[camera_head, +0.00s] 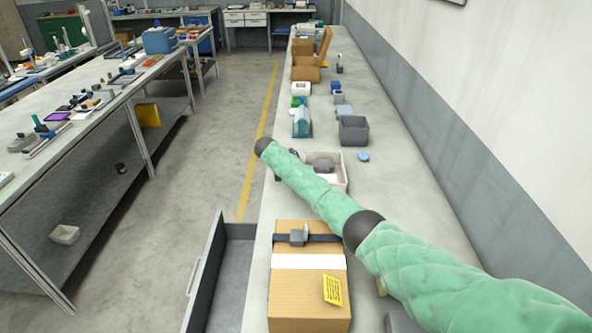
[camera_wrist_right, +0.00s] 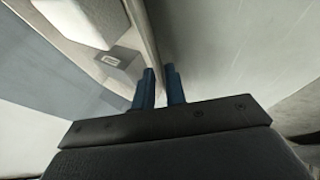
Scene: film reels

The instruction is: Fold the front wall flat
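An open beige bin (camera_head: 341,184) stands on the bench in the head view, with a grey block (camera_head: 323,165) and a white block inside. My right arm crosses over it, hiding its near and left sides. The right gripper is mostly hidden behind the arm there. In the right wrist view, my right gripper's blue fingers (camera_wrist_right: 159,88) have a narrow gap between them, in line with the rim of an upright bin wall (camera_wrist_right: 145,35). Whether they press on it cannot be told. The grey block (camera_wrist_right: 120,65) shows inside the bin. My left gripper is not in view.
A taped cardboard box (camera_head: 305,300) sits nearer on the bench beside an open drawer (camera_head: 225,275). A dark grey bin (camera_head: 353,131), a teal item (camera_head: 301,122) and a blue disc (camera_head: 363,156) lie beyond. A wall bounds the right side.

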